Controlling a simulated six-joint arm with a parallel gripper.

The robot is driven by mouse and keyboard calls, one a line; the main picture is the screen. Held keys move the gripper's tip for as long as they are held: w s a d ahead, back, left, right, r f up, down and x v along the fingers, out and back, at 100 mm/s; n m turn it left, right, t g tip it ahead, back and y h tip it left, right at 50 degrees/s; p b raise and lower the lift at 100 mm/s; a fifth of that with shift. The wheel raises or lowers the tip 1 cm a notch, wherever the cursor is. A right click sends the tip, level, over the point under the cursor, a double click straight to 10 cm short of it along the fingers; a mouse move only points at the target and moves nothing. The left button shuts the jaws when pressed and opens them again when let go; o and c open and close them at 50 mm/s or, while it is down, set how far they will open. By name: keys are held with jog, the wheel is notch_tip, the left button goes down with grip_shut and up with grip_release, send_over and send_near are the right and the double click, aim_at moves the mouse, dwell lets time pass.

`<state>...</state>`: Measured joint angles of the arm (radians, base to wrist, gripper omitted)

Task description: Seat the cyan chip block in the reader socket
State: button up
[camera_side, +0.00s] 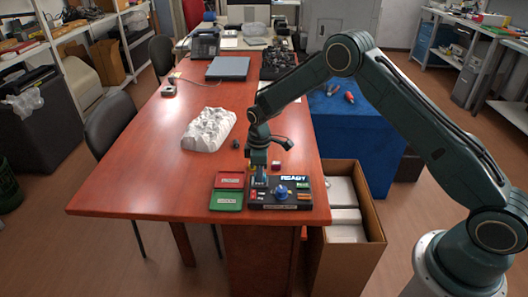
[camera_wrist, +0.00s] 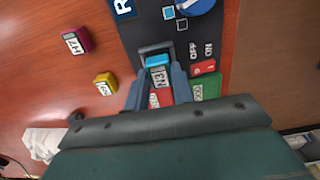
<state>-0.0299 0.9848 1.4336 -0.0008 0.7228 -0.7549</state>
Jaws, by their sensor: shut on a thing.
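The cyan chip block (camera_wrist: 157,62) has a white label on its side and sits between the two fingers of my gripper (camera_wrist: 157,84), which is shut on it. In the wrist view the block is at the dark-framed reader socket (camera_wrist: 154,47), overlapping its lower part. I cannot tell whether it is above the socket or partly in it. In the side view my gripper (camera_side: 259,179) points down over the left part of the black reader panel (camera_side: 270,205). The fingers hide most of the block and socket there.
A magenta block (camera_wrist: 76,40) and a yellow block (camera_wrist: 105,84) lie on the table left of the panel in the wrist view. The panel has a blue knob (camera_side: 282,190) and a lit READY sign (camera_side: 293,177). Red (camera_side: 229,180) and green (camera_side: 227,200) trays lie beside it.

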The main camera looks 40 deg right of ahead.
jog(key=shift+f, duration=0.65)
dwell(1.0)
jog(key=o, duration=1)
jog(key=shift+o, duration=0.2)
jog(key=shift+r, duration=0.1)
jog(key=shift+r, duration=2.25)
jog(key=shift+r, duration=0.15)
